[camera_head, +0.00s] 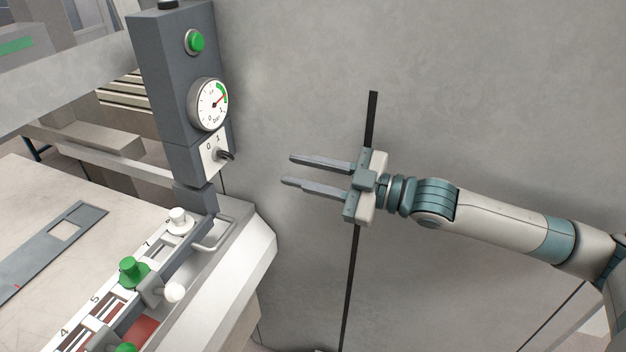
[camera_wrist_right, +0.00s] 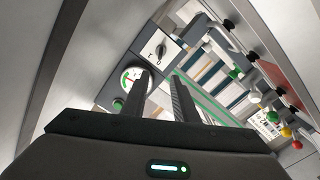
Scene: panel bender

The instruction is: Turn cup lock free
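A dark rotary switch (camera_head: 226,155) sits on a white plate marked 0 and 1 (camera_head: 209,158), low on the grey control post (camera_head: 171,82). Its handle sticks out to the right. The switch also shows in the right wrist view (camera_wrist_right: 161,49), above the fingertips. No label that I can read names the cup lock. My right gripper (camera_head: 287,170) is open and empty, to the right of the switch and apart from it. Its two fingers point left towards the post and also show in the wrist view (camera_wrist_right: 160,78). My left gripper is not in view.
Above the switch are a round gauge (camera_head: 208,104) and a green button (camera_head: 194,42). Below stand a white knob (camera_head: 180,217), a green knob (camera_head: 132,270), a white ball (camera_head: 174,292) and a looped metal handle (camera_head: 215,236). A grey wall (camera_head: 300,60) is behind. Space around my right gripper is clear.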

